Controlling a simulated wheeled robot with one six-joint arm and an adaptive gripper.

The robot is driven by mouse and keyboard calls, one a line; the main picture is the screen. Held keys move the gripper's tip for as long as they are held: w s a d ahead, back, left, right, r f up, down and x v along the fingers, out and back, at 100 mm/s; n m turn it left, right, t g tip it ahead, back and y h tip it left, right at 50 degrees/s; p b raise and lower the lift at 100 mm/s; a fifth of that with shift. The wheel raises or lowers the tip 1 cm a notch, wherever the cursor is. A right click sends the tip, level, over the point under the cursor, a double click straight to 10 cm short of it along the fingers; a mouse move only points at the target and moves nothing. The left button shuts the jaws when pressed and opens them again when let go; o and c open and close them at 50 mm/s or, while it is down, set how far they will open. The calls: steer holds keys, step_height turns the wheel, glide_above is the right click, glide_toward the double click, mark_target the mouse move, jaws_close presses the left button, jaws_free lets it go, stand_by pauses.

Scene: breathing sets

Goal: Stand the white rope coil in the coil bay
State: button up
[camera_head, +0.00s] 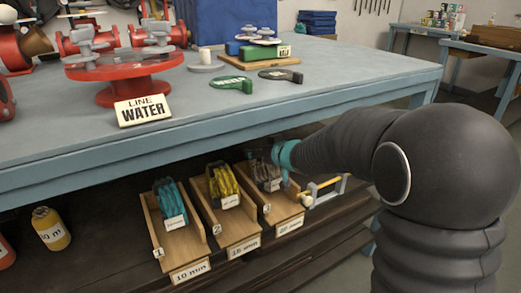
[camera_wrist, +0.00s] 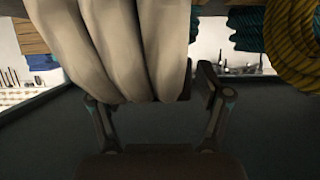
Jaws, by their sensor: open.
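The white rope coil (camera_wrist: 115,45) fills the left and middle of the wrist view as thick cream strands. It seems to be the dim greyish coil (camera_head: 268,183) in the bay marked 3 in the head view. My gripper (camera_head: 264,158) is at this coil, its fingers dark and partly hidden. In the wrist view my gripper (camera_wrist: 155,92) is open, with strands between its fingers. A narrow gap shows by the right finger; contact on the left cannot be told. The third bay (camera_head: 288,222) is a wooden tray with a front label.
A yellow coil (camera_head: 222,180) stands in bay 2 and a teal coil (camera_head: 170,200) in bay 1. The blue-edged bench top (camera_head: 340,90) overhangs the shelf closely above my gripper. A yellow-handled tool (camera_head: 320,190) lies right of bay 3. A yellow container (camera_head: 50,228) stands at left.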

steer(key=v, duration=1.1)
steer(key=s+d+f+m+g+h, duration=0.1)
steer(key=s+d+f+m+h, duration=0.15)
steer(key=d+h, duration=0.4)
steer(key=s+d+f+m+g+h, duration=0.1)
steer(key=s+d+f+h, duration=0.25)
steer(key=d, duration=0.55)
steer(key=s+r+m+g+y, duration=0.2)
steer(key=s+m+g, duration=0.1)
steer(key=s, duration=2.2)
steer(key=shift+a+g+y, duration=0.3)
steer(key=shift+a, duration=0.1)
